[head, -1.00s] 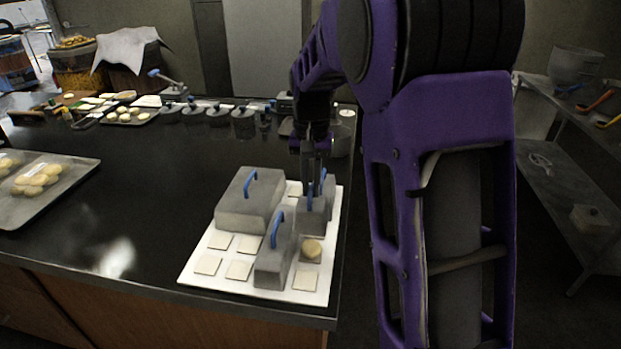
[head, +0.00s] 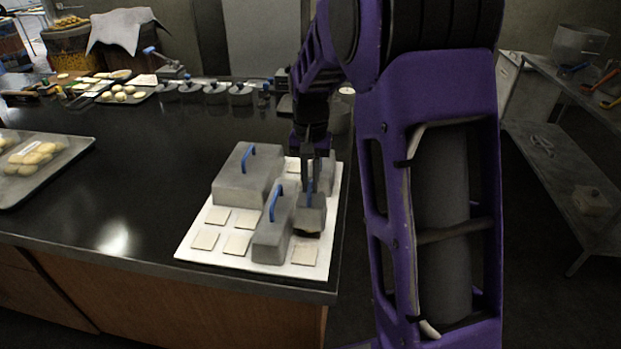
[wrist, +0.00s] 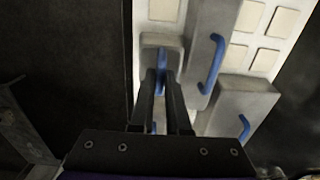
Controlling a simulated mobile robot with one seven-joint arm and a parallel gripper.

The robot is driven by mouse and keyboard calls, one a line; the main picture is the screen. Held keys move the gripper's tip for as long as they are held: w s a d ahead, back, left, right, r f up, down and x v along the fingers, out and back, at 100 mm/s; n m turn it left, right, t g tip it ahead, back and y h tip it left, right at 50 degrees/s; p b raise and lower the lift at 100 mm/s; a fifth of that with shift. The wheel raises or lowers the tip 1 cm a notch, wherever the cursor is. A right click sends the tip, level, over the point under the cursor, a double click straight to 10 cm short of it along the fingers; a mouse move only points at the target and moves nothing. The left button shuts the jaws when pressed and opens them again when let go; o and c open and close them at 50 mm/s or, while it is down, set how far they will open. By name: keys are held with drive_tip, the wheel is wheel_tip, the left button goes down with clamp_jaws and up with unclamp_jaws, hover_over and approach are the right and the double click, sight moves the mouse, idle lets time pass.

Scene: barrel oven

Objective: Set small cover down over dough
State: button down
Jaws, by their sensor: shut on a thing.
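My gripper (head: 312,183) is shut on the blue handle (wrist: 160,82) of a small grey cover (head: 311,213). The cover is at the right side of the white board (head: 213,249), just right of a long narrow cover (head: 271,236). The cover's near lower edge looks dark, and I cannot tell whether it touches the board or hangs slightly above it. The dough piece is not visible; the cover hides its spot. In the wrist view the small cover (wrist: 161,40) shows beyond my fingertips.
A large grey cover (head: 238,188) stands on the board's back left. Another grey cover (head: 328,172) is partly hidden behind my gripper. Flat pale squares (head: 237,243) lie on the board. A tray of dough (head: 45,172) is at left; the dark counter (head: 150,180) between is clear.

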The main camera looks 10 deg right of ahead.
drive_tip(key=shift+f+b, duration=0.75)
drive_tip(key=shift+f, duration=0.8)
drive_tip(key=shift+f, duration=0.45)
drive_tip(key=c, duration=0.8)
unclamp_jaws()
